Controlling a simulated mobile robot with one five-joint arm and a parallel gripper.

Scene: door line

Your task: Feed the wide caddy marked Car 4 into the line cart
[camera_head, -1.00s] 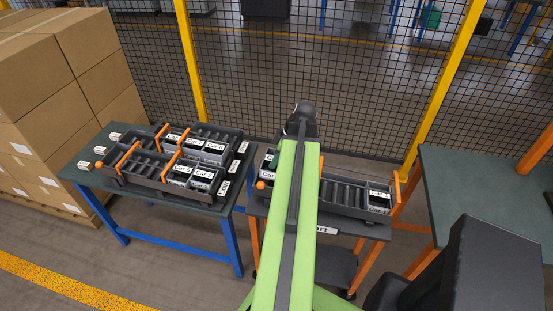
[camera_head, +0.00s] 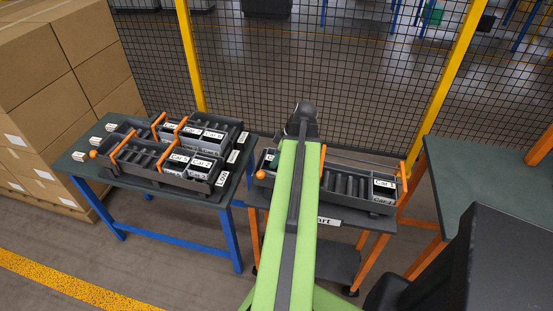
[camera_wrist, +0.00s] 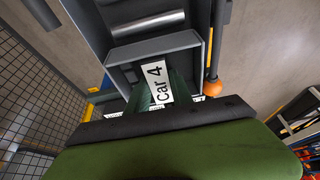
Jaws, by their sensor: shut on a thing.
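The grey caddy marked Car 4 (camera_wrist: 158,82) is in the middle of the wrist view, its white label facing the camera. My gripper (camera_wrist: 165,112) is at the near end of this caddy and shut on it; the fingertips are mostly hidden. The caddy sits at the near end of a dark roller lane with a metal roller (camera_wrist: 145,23) beyond its far wall. In the head view the line cart (camera_head: 335,222) stands in the middle, its roller lanes running left to right. My green arm covers part of the cart and hides the gripper.
An orange ball (camera_wrist: 212,88) on a post stands close right of the caddy. A Car 1 caddy (camera_head: 384,186) sits at the cart's right end. The left table (camera_head: 140,190) holds a rack with several caddies. A wire fence (camera_head: 350,90) stands behind; a green-topped table (camera_head: 440,190) is right.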

